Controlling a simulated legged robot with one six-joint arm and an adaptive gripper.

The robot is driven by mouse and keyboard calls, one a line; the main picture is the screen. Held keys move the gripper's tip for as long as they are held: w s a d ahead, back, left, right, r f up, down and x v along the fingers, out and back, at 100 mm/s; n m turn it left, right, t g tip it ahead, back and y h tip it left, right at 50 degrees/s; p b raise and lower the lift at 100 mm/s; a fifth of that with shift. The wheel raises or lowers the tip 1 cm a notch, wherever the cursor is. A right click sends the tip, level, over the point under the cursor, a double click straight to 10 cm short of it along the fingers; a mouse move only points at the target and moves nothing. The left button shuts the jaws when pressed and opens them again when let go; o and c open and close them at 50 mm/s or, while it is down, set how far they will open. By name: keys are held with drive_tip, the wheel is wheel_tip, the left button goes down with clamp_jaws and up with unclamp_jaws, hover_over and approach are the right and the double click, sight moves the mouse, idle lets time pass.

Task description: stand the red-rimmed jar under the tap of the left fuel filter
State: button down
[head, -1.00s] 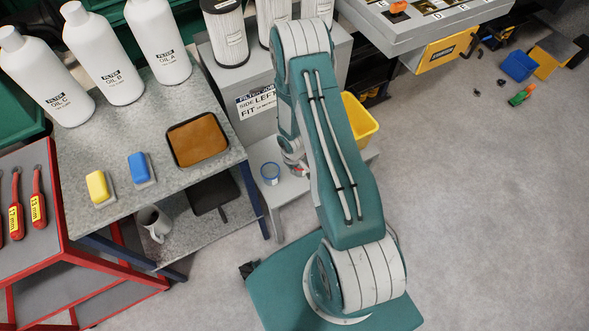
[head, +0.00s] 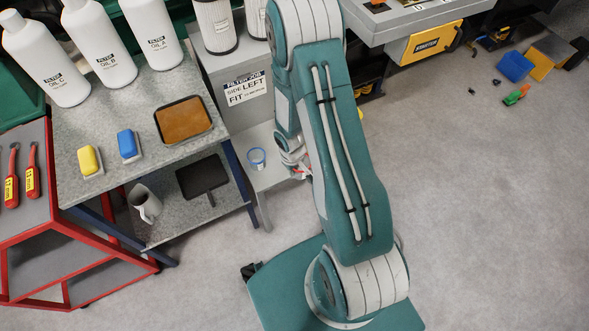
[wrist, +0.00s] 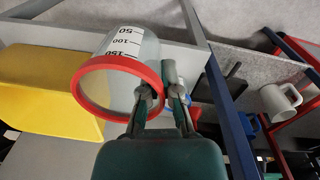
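The clear jar with a red rim (wrist: 84,112) and a printed scale fills the upper left of the wrist view, its mouth towards the camera. My gripper (wrist: 163,95) has one finger inside the mouth and one outside, and appears closed on the jar wall. In the head view my gripper (head: 290,155) is partly behind my arm, with a bit of red beside it; the rest of the jar is hidden there. I cannot tell whether the jar touches a surface. The left fuel filter and its tap are not identifiable.
A blue-rimmed jar (head: 257,158) stands on a low grey bench (head: 262,183), left of my gripper. A metal table (head: 135,108) with a brown tray and brushes is further left. A yellow bin (wrist: 45,85) shows in the wrist view. Floor at right is mostly clear.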

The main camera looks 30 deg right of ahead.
drive_tip(key=shift+s+r, duration=0.15)
drive_tip(key=shift+s, duration=0.25)
drive_tip(key=shift+w, duration=0.1)
drive_tip(key=w+a+r+m, duration=0.1)
drive_tip(key=w+a+r, duration=0.2)
drive_tip(key=w+r, duration=0.3)
drive_tip(key=w+a+r+m, duration=0.2)
drive_tip(key=w+a+r, duration=0.1)
drive_tip(key=w+r, duration=0.3)
wheel_tip(320, 180, up, 3)
drive_tip(key=shift+w+f, duration=0.1)
drive_tip(key=shift+w, duration=0.3)
